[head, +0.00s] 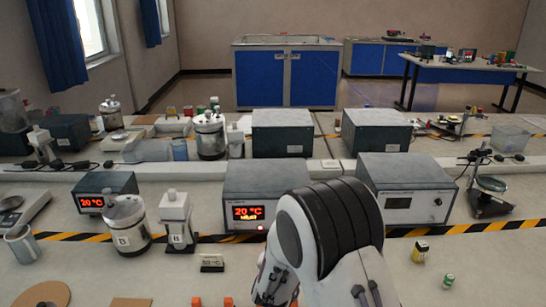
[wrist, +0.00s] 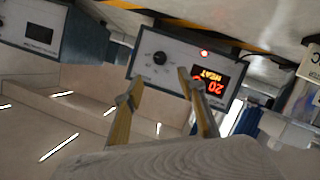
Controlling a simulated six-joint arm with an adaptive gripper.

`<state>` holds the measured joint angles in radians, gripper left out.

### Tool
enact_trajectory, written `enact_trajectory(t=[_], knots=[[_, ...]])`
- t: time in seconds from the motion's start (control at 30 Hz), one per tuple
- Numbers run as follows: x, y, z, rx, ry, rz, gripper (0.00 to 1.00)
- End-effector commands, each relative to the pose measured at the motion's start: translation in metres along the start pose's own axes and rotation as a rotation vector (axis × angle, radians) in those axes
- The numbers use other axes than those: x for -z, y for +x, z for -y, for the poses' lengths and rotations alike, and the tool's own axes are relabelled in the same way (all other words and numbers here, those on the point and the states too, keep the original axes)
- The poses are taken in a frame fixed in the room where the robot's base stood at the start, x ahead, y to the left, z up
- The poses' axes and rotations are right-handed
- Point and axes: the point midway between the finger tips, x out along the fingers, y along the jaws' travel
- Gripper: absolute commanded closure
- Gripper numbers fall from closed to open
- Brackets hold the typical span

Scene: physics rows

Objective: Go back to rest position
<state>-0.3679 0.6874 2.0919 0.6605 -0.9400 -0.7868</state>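My gripper (wrist: 160,85) shows in the wrist view as two thin yellow fingers with a clear gap between the tips and nothing held. Behind the tips is a heater control box (wrist: 165,58) with a black knob and a lit red and yellow display, seen tilted. I cannot tell how far the tips are from its face. In the head view the same kind of box (head: 250,185) reads 20 °C.
Left of the box stand a white bottle (head: 176,220) and a metal vessel (head: 125,222), both marked B. A grey box (head: 405,190) is to the right. A yellow jar (head: 420,251) and a small green jar (head: 448,281) stand on the front right bench, which has free room.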

Motion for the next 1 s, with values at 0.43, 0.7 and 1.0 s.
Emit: enact_trajectory(t=[0.43,0.7,1.0], knots=[[0.03,-0.025,-0.02,0.107,0.101,0.026,0.6],[0.051,-0.058,-0.038,0.206,0.179,0.064,0.6],[0.063,-0.103,-0.059,0.301,0.244,0.119,0.6]])
